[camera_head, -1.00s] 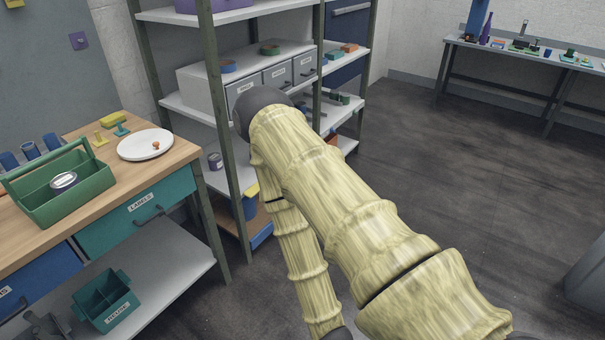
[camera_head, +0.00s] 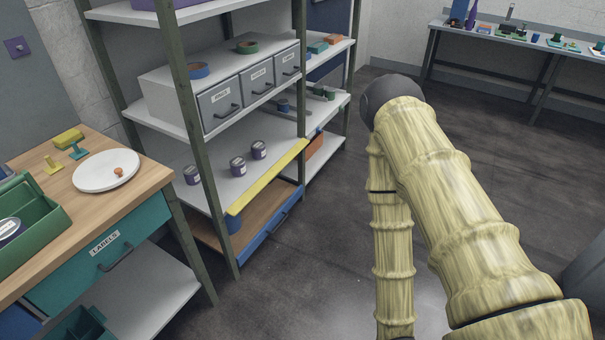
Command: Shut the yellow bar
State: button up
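A yellow bar (camera_head: 268,176) runs along the front edge of a shelf in the metal rack, between two uprights. It sits at about the height of the shelf (camera_head: 222,188) that bears several small cans. Below it is a wooden-bottomed tray or drawer with a blue front (camera_head: 270,228). My arm crosses the right of the view, in front of the floor and apart from the bar. My gripper is not visible in the head view. Whether the bar is hinged or how far it stands open cannot be told.
A workbench (camera_head: 146,185) with a white plate (camera_head: 106,170) and a green toolbox (camera_head: 38,222) stands at the left. Grey drawers (camera_head: 219,104) sit above the bar. The floor (camera_head: 322,232) before the rack is clear. Another table (camera_head: 520,43) stands far right.

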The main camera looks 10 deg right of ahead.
aim_at(275, 170)
jog(key=u, duration=0.05)
jog(key=i, duration=0.85)
jog(key=u, duration=0.4)
